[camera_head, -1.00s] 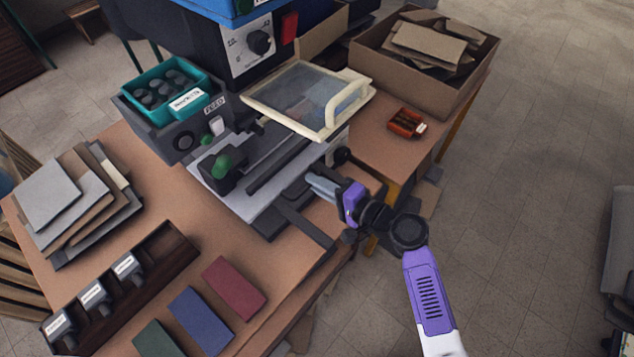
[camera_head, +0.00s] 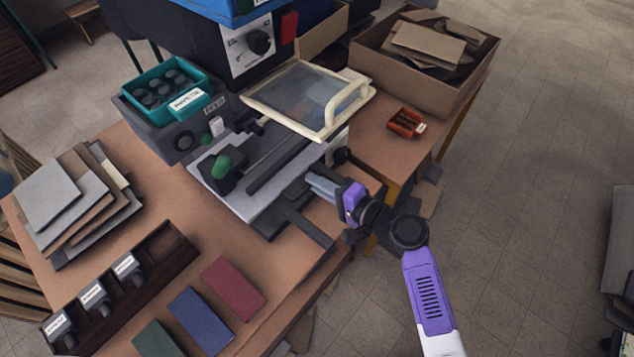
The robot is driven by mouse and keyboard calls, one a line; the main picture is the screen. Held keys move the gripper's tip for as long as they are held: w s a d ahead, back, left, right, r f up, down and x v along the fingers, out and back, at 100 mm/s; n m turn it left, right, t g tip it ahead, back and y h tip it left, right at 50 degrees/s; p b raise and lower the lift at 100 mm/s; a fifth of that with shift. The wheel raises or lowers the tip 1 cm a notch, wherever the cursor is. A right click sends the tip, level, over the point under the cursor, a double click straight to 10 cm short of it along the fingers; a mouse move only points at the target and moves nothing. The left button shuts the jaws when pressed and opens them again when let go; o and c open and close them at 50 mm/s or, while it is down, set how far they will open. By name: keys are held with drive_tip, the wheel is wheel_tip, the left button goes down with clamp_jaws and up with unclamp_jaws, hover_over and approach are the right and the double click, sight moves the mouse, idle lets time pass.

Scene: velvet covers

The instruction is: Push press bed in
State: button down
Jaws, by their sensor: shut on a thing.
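The press bed (camera_head: 220,191) is a pale grey plate with dark rails and a green-knobbed clamp, low at the front of the dark press (camera_head: 205,55). A dark bar (camera_head: 303,226) sticks out from its front over the table edge. My gripper (camera_head: 318,183) comes in from the lower right. Its grey fingers are shut at the dark front part of the bed, near its right end. The exact contact is hidden by the fingers. A cream-framed clear guard (camera_head: 300,92) is raised above the bed.
A cardboard box (camera_head: 390,62) and small orange tray (camera_head: 404,123) stand right. Open floor lies right of the table.

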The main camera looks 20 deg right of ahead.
sight(302, 173)
idle(0.4)
drive_tip(key=x, duration=0.1)
drive_tip(key=b+x, duration=0.1)
drive_tip(key=x, duration=0.2)
drive_tip(key=shift+w+a+r, duration=0.15)
drive_tip(key=shift+w+r, duration=0.1)
drive_tip(key=shift+r, duration=0.15)
drive_tip(key=c, duration=1.5)
unclamp_jaws()
drive_tip(key=shift+o, duration=0.2)
drive_tip(key=b+v, duration=0.1)
drive_tip(key=v, duration=0.6)
drive_tip(key=shift+s, duration=0.35)
